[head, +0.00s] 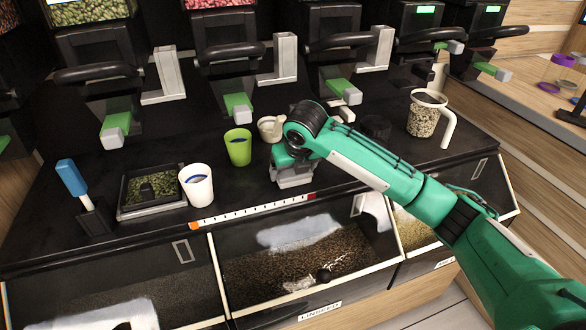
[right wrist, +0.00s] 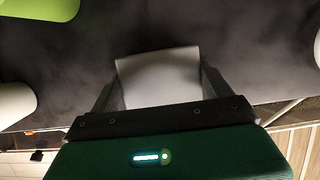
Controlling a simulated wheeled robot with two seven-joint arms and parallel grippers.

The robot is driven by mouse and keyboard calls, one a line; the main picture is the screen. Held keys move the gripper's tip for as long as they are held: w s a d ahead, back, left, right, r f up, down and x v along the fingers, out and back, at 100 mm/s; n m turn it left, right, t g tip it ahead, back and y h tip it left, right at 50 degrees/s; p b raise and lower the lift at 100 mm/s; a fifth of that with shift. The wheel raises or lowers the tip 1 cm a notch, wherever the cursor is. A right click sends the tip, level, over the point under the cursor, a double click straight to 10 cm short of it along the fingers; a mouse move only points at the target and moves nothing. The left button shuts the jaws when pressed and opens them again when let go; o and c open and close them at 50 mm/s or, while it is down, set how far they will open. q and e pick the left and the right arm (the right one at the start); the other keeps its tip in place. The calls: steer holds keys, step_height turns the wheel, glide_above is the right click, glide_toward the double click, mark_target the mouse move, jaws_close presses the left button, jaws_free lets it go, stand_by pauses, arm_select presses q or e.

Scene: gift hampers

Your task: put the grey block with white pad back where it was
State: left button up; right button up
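My right gripper (head: 292,170) points down at the black counter, just behind the striped strip, right of the green cup. In the right wrist view a pale grey-white block (right wrist: 158,75) sits between the two fingers (right wrist: 160,90) and fills the gap, so the gripper looks shut on it. This fits the grey block with white pad; its underside is hidden. In the head view a light grey piece (head: 295,181) shows under the gripper, low at the counter; I cannot tell whether it touches. My left gripper is in neither view.
A green cup (head: 238,147), a white cup (head: 197,185) and a black tray of green bits (head: 150,190) stand left. A small pale jug (head: 270,129) is close behind the gripper. A clear pitcher (head: 426,113) stands right. Open bins (head: 310,250) lie in front; dispensers line the back.

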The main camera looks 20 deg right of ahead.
steer(key=o, duration=0.4)
steer(key=shift+c, duration=0.2)
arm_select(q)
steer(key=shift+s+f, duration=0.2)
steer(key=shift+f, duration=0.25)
arm_select(e)
steer(key=v, duration=0.3)
steer(key=shift+w+r, duration=0.1)
steer(key=shift+r, duration=0.05)
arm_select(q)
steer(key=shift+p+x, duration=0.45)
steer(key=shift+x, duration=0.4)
arm_select(e)
steer(key=v, duration=0.9)
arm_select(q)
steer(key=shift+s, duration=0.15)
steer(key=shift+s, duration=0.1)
